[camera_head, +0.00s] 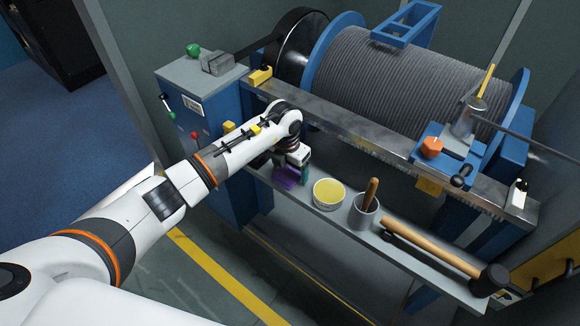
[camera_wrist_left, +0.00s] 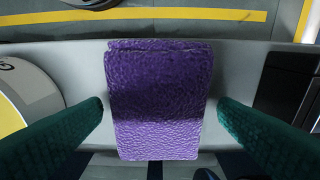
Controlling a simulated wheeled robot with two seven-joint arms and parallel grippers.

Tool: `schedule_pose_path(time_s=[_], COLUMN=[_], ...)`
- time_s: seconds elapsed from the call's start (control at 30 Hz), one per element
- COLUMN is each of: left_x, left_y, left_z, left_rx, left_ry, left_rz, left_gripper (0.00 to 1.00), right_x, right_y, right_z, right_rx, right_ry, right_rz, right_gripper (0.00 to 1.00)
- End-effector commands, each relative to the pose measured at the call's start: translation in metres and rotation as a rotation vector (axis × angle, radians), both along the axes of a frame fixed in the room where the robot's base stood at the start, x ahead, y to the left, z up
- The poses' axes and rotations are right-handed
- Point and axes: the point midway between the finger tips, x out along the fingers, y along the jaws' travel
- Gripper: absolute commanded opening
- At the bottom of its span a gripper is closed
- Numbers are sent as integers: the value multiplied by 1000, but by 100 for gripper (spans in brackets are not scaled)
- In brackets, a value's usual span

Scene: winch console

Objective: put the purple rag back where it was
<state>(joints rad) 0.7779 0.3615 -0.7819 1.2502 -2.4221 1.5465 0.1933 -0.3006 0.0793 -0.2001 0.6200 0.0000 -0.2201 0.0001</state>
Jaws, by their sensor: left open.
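The purple rag (camera_head: 287,178) lies on the grey shelf below the winch drum, left of the yellow-topped tub. In the left wrist view the rag (camera_wrist_left: 158,95) is a folded, textured block, lit at its near end and darker across the middle. My left gripper (camera_head: 296,172) is over the rag on the shelf. Its two green fingers (camera_wrist_left: 160,108) stand open on either side of the rag, with a small gap at each side. The gripper hides part of the rag in the head view. My right gripper is not in view.
On the shelf (camera_wrist_left: 240,60), a yellow-topped tub (camera_head: 328,193) stands beside the rag, then a metal cup (camera_head: 364,214) with a wooden handle in it, then a long-handled mallet (camera_head: 440,254). The metal rail (camera_head: 350,140) and winch drum (camera_head: 400,85) are above and behind.

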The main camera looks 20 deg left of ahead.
Motion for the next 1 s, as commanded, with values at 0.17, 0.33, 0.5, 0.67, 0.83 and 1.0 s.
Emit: schedule_pose_path(time_s=[0.17,0.33,0.5,0.67,0.83,1.0], left_x=[-1,-6,-10,-12,-14,-14], left_y=[2,3,4,5,5,5], left_z=[26,63,96,115,121,121], left_rx=[0,0,1,0,0,0], left_ry=[-4,-6,-4,-2,-1,0], left_rz=[-2,-2,-1,0,0,0], left_gripper=[83,83,83,83,83,83], right_x=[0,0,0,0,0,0], right_y=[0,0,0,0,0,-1], right_z=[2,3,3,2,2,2], right_rx=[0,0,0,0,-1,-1], right_ry=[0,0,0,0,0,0], right_rz=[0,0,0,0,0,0], right_gripper=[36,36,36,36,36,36])
